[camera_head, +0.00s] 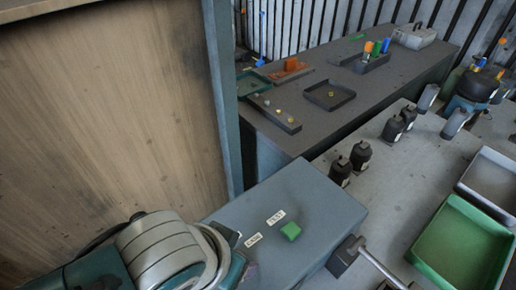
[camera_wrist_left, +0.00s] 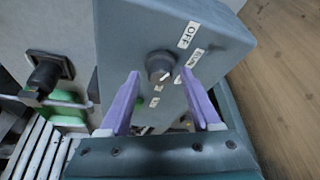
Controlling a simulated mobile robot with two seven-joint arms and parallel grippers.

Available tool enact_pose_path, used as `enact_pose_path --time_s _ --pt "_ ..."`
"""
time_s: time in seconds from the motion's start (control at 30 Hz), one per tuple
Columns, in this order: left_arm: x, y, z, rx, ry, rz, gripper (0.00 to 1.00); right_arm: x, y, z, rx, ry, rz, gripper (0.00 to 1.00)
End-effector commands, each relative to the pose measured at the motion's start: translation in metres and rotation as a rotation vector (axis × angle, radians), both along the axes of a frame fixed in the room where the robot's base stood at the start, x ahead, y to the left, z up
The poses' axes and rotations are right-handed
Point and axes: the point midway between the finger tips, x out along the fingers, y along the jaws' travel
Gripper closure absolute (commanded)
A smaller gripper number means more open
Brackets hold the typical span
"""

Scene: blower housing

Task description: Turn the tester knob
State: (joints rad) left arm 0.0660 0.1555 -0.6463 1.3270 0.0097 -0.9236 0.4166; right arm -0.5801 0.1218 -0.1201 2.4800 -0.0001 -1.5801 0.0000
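The tester is a grey-blue box (camera_head: 285,215) in front of me in the head view, with white labels and a green button (camera_head: 290,231) on top. In the left wrist view, the round dark knob (camera_wrist_left: 160,66) sits on a face of the tester box (camera_wrist_left: 125,30), beside white labels, one reading OFF. My left gripper (camera_wrist_left: 160,73) is open, its two purple fingers apart on either side of the knob in the picture. I cannot tell whether they reach it. In the head view my left arm covers the tester's near left side, and the knob is hidden. My right gripper is not in view.
A wooden panel (camera_head: 100,110) stands close on the left. A metal rod on a dark block (camera_head: 345,256) is right of the tester. A green tray (camera_head: 462,245) and dark bottles (camera_head: 360,155) stand on the grey bench. A dark bench (camera_head: 300,120) with small parts lies behind.

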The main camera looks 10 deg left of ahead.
Motion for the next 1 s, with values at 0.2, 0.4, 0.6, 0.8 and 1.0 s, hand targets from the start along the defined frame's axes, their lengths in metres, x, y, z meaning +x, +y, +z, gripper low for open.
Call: enact_pose_path --time_s 0.2,0.4,0.6,0.8,1.0 --pt "0.000 0.000 0.000 0.001 0.000 -0.001 0.32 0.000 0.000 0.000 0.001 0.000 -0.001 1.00" --pt "-0.004 0.001 0.010 0.000 0.000 -0.001 0.32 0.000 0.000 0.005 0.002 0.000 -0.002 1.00" --pt "-0.016 0.004 0.042 -0.001 -0.002 -0.001 0.32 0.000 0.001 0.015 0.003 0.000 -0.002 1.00" --pt "-0.028 0.007 0.072 -0.001 -0.002 -0.001 0.32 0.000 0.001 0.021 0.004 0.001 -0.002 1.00" --pt "-0.035 0.010 0.089 0.001 0.000 -0.001 0.32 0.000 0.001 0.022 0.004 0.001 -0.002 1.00"
